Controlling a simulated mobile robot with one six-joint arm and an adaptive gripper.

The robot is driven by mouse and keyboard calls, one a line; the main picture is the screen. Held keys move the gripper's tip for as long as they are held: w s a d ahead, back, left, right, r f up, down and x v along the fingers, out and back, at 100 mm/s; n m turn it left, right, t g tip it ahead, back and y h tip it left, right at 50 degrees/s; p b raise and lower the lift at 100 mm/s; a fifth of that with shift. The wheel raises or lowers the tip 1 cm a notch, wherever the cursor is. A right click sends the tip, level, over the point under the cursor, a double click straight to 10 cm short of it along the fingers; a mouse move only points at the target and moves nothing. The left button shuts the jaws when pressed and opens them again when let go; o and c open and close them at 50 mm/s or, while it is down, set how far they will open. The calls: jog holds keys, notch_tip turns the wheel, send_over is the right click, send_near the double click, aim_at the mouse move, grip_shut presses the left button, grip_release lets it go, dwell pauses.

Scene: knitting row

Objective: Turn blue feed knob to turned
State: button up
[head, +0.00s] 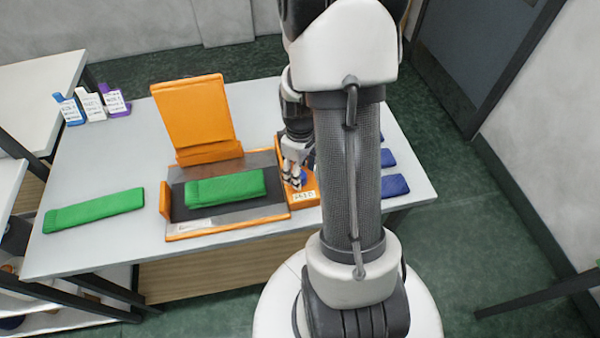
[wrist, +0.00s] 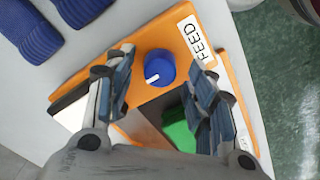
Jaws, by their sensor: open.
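The blue feed knob (wrist: 159,68) sits on an orange panel (wrist: 133,72) beside a white FEED label (wrist: 195,38). A white pointer line on the knob's face points toward the lower left in the wrist view. My gripper (wrist: 163,75) is open, with one finger on each side of the knob and visible gaps to it. In the head view my gripper (head: 293,175) is over the orange panel at the right of the machine, and the knob is mostly hidden by it.
An orange machine (head: 228,233) holds a folded green cloth (head: 225,188); another green cloth (head: 93,210) lies left on the white table (head: 110,250). Blue folded cloths (head: 394,184) lie right, partly behind my arm. Labelled holders (head: 93,106) stand at the back left.

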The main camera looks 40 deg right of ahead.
jog(key=shift+f, duration=0.25)
jog(key=shift+c, duration=0.5)
jog(key=c, duration=1)
